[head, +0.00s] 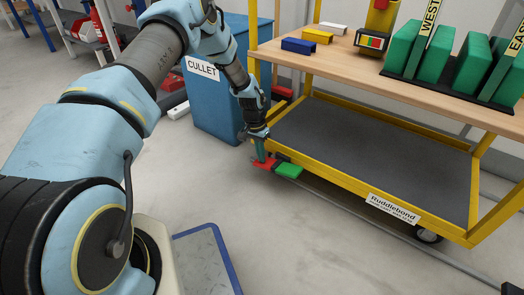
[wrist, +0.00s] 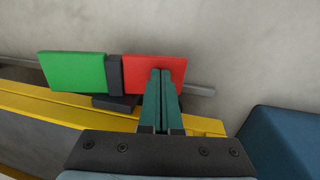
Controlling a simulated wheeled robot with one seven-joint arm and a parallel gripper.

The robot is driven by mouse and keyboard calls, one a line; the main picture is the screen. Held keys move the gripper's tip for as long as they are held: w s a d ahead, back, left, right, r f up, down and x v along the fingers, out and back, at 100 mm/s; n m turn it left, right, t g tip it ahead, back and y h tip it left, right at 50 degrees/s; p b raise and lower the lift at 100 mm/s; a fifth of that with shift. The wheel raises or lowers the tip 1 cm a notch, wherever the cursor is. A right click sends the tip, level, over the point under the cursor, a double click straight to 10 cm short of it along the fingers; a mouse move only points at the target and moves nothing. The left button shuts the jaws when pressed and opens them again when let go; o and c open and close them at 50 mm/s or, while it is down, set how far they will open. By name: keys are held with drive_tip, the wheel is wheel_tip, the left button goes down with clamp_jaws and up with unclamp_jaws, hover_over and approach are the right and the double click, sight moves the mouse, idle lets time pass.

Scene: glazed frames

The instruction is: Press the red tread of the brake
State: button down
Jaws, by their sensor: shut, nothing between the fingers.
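The brake pedal sits low at the near left corner of the yellow cart. Its red tread (head: 265,163) is on the left and its green tread (head: 288,170) on the right in the head view. In the wrist view the red tread (wrist: 145,68) is on the right and the green tread (wrist: 72,71) on the left, with a dark block between them. My gripper (head: 262,158) is shut and empty, pointing down. In the wrist view its fingertips (wrist: 161,72) overlap the red tread; I cannot tell whether they touch it.
The yellow cart (head: 340,188) has a dark lower deck and a wooden top holding green blocks and small bars. A blue CULLET bin (head: 215,105) stands close behind my wrist. The floor in front of the cart is clear.

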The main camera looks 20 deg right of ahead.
drive_tip(key=shift+w+a+f, duration=0.1)
drive_tip(key=shift+w+f, duration=0.05)
drive_tip(key=shift+f, duration=0.1)
drive_tip(key=shift+f, duration=0.15)
idle(0.3)
drive_tip(key=shift+r+p, duration=0.55)
drive_tip(key=shift+p, duration=0.05)
drive_tip(key=w+a+r+p, duration=0.1)
drive_tip(key=w+r+p, duration=0.2)
drive_tip(key=r, duration=0.9)
drive_tip(key=shift+a+r+p, duration=0.35)
drive_tip(key=shift+r+p, duration=0.05)
drive_tip(key=shift+p, duration=1.2)
